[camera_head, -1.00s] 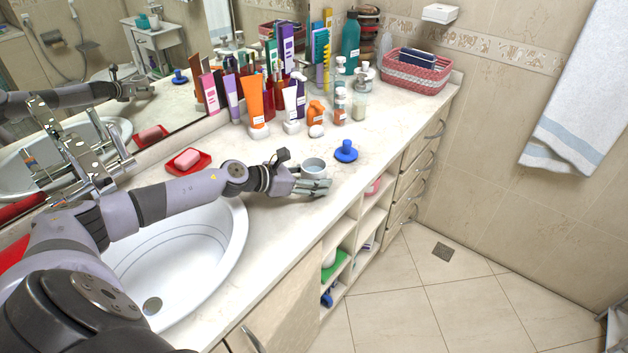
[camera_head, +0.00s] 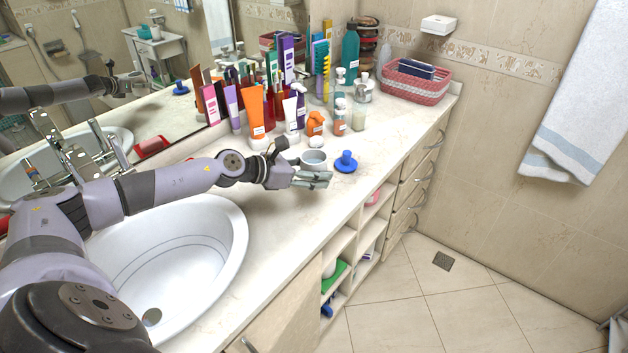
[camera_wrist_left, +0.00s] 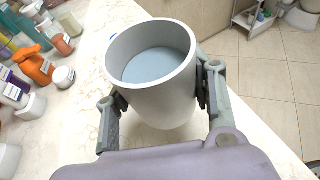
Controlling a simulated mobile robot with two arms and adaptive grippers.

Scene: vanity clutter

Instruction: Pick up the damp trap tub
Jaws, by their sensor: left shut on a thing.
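The damp trap tub appears to be the grey, round, open-topped tub (camera_head: 314,158) with a pale blue-grey inside. In the left wrist view the tub (camera_wrist_left: 160,98) fills the middle, its open top facing the camera. My left gripper (camera_head: 311,177) is shut on it, with one finger pressed on each side of its wall in the left wrist view (camera_wrist_left: 160,90). The tub seems held a little above the counter; its underside is hidden. My right gripper is in neither view.
A blue knobbed object (camera_head: 346,163) stands just right of the tub. Several tubes and bottles, including an orange tube (camera_head: 257,112), stand behind, with a red-and-white basket (camera_head: 414,84) at the far end. The sink (camera_head: 180,265) is at left. The counter's front edge is clear.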

